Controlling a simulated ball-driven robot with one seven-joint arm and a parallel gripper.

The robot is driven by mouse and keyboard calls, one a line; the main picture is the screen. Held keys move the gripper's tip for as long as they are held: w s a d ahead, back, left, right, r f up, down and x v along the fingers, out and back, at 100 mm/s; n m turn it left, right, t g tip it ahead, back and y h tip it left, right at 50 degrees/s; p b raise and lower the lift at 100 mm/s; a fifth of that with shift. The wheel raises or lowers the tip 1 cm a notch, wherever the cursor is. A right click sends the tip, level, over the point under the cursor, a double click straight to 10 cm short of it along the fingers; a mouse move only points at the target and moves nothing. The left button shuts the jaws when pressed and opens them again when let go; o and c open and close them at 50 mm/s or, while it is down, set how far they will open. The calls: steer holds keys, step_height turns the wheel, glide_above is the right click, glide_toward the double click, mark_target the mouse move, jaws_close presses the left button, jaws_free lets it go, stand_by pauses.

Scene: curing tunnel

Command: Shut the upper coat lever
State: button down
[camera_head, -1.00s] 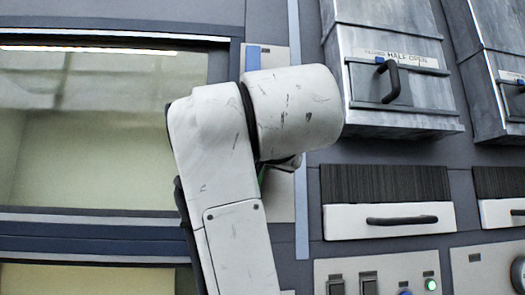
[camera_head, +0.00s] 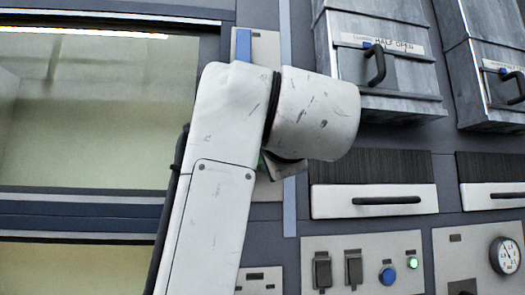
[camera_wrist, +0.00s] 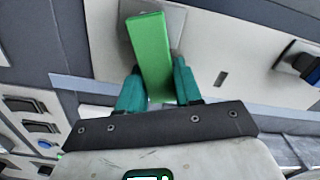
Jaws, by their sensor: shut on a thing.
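A green lever (camera_wrist: 152,50) stands out from a pale plate in the wrist view. My gripper (camera_wrist: 156,64) has its teal fingers on either side of it, shut on it. In the head view my gripper (camera_head: 284,168) is mostly hidden behind my white wrist, with only a sliver of green showing. A blue lever (camera_head: 243,45) is higher on the same narrow pale panel, apart from my gripper. No readable label shows which is the upper coat lever.
A glazed chamber (camera_head: 90,110) is left of my arm. On the right are metal boxes with black handles (camera_head: 376,65), one marked HALF OPEN, a drawer (camera_head: 373,200) and a switch panel (camera_head: 362,265). My forearm and wrist cover part of the lever panel.

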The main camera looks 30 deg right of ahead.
steer(key=shift+s+d+f+m, duration=0.1)
steer(key=shift+f+m, duration=0.2)
steer(key=shift+m, duration=0.4)
steer(key=shift+w+d+f+m, duration=0.1)
steer(key=shift+f+m, duration=0.25)
steer(key=shift+m, duration=0.35)
steer(key=shift+s+d+f+m, duration=0.1)
steer(key=shift+f+m, duration=0.2)
steer(key=shift+m, duration=0.4)
steer(key=c, duration=0.8)
jaws_free()
steer(key=shift+c, duration=0.2)
steer(key=shift+a, duration=0.1)
steer(key=b+v, duration=0.3)
steer(key=v, duration=0.7)
steer(key=shift+s, duration=0.4)
steer(key=shift+a, duration=0.1)
